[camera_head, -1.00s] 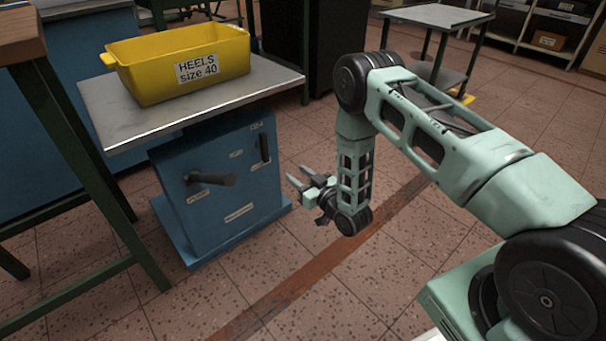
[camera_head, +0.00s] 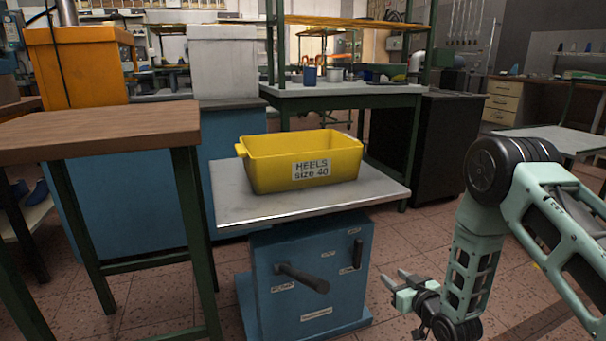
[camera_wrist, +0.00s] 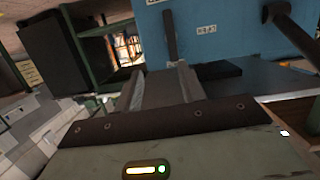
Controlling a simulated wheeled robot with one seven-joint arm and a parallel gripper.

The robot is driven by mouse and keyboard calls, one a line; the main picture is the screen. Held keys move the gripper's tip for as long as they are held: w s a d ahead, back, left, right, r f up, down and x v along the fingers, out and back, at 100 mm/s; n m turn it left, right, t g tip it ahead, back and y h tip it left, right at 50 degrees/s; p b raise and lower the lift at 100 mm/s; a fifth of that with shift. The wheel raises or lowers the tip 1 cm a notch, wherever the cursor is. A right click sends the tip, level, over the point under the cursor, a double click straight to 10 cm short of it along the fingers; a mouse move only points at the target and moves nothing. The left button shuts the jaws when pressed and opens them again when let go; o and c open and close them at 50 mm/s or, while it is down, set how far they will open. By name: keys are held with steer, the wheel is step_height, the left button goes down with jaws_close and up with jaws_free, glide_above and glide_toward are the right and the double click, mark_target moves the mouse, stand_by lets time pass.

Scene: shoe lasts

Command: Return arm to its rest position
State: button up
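My arm hangs at the right of the head view, bent at the elbow with its lower part pointing down. My gripper (camera_head: 394,277) is low beside the blue machine base (camera_head: 312,262), below the level of the metal table top. Its two fingers stand apart with nothing between them. In the wrist view the fingers of my gripper (camera_wrist: 161,72) also show apart and empty, with the blue base (camera_wrist: 205,30) and its dark handle beyond them.
A yellow bin (camera_head: 270,170) labelled "HEELS size 40" stands on the grey metal table top (camera_head: 240,208). A wooden-topped table (camera_head: 100,130) is at the left. A dark cabinet (camera_head: 440,150) stands behind. Tiled floor (camera_head: 400,240) is open near the arm.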

steer(key=s+d+r+m+g+h, duration=0.1)
steer(key=s+d+r+g+h, duration=0.3)
steer(key=r, duration=0.7)
steer(key=s+d+r+m+g, duration=0.1)
steer(key=s+r+g, duration=0.3)
steer(key=s, duration=0.7)
steer(key=s+d+r+m+g, duration=0.1)
steer(key=s+r+g, duration=0.3)
steer(key=s, duration=0.7)
steer(key=s+a+r+n+g, duration=0.1)
steer(key=s+a+n, duration=0.4)
steer(key=a, duration=0.4)
steer(key=s+a+r+n+g, duration=0.1)
steer(key=s+a+n+g, duration=0.1)
steer(key=s+a, duration=0.65)
step_height(320, 180, up, 35)
steer(key=a+p, duration=0.1)
steer(key=p, duration=3.4)
steer(key=shift+r, duration=0.2)
steer(key=shift+w, duration=0.1)
